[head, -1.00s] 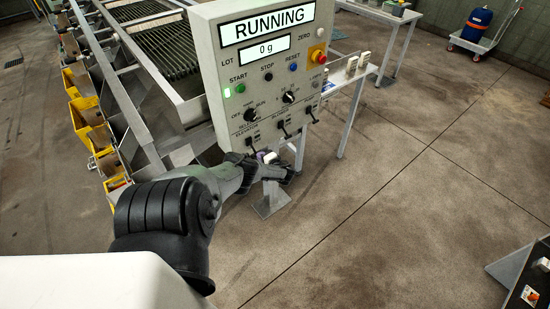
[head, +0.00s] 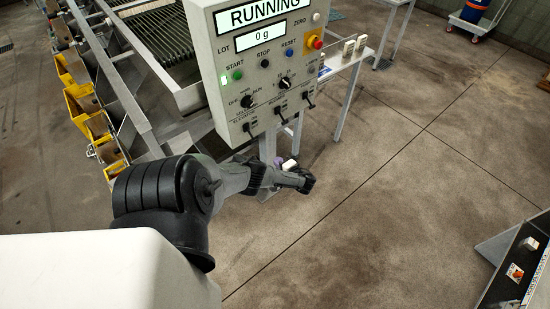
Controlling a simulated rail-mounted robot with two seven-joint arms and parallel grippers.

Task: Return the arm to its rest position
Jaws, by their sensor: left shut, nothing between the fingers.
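My left arm reaches in from the lower left in the head view. Its left gripper (head: 306,181) is shut and empty, below the lower edge of the control panel (head: 234,111) and apart from it. The panel is a grey box whose display reads RUNNING, with 0 g on the lot display. A green light shows beside the START button. My right gripper is not in view.
The roller sizer (head: 160,52) stands behind and left of the panel, with yellow bins (head: 80,104) along its left side. A small white table (head: 345,58) stands right of the panel. A dark box (head: 520,265) is at lower right. The floor between is clear.

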